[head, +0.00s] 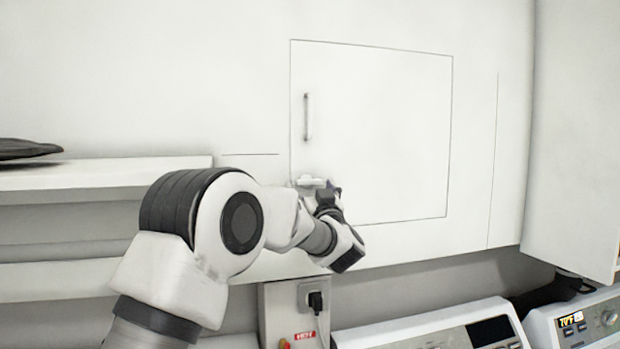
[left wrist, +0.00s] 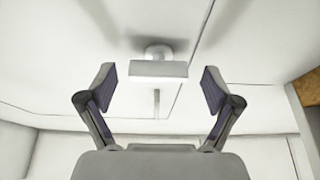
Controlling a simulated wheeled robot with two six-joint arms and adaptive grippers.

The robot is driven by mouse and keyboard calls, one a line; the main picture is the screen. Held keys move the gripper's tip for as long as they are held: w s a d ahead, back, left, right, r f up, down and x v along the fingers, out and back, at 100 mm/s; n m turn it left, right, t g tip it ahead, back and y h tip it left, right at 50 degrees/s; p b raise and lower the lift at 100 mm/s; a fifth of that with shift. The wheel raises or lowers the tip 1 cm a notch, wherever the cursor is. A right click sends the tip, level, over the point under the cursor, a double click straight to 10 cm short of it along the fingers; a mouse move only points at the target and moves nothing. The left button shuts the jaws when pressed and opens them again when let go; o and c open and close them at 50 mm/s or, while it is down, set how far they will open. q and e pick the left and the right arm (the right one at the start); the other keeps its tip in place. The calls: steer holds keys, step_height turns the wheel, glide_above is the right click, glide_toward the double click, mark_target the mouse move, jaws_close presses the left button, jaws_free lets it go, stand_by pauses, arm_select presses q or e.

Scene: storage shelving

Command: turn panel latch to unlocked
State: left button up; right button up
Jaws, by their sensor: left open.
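The white panel (head: 385,130) is set flush in the white wall and looks closed, with a thin vertical handle (head: 307,117) near its left edge. The panel latch (head: 311,182) is a small white bar at the panel's lower left edge. In the left wrist view the latch (left wrist: 158,70) shows as a bar lying crosswise on a round base. My left gripper (head: 328,195) is at the latch in the head view. In the wrist view its open fingers (left wrist: 160,92) stand apart on either side of the bar, with gaps. My right gripper is not in view.
A white shelf (head: 105,175) with a dark flat object (head: 25,149) is at the left. An outlet box with a plug (head: 315,300) is below my arm. Two appliances (head: 450,330) (head: 580,322) stand at the lower right.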

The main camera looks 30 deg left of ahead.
arm_select(q)
steer(key=shift+w+a+f, duration=0.3)
steer(key=shift+w+a, duration=0.15)
steer(key=shift+s+d+r, duration=0.45)
steer(key=shift+d, duration=0.2)
steer(key=c, duration=0.7)
steer(key=shift+s+d+r, duration=0.1)
steer(key=shift+s+d, duration=0.05)
steer(key=shift+s, duration=0.05)
steer(key=c, duration=0.4)
steer(key=shift+w+a, duration=0.15)
steer(key=shift+a, duration=0.1)
steer(key=shift+c, duration=0.2)
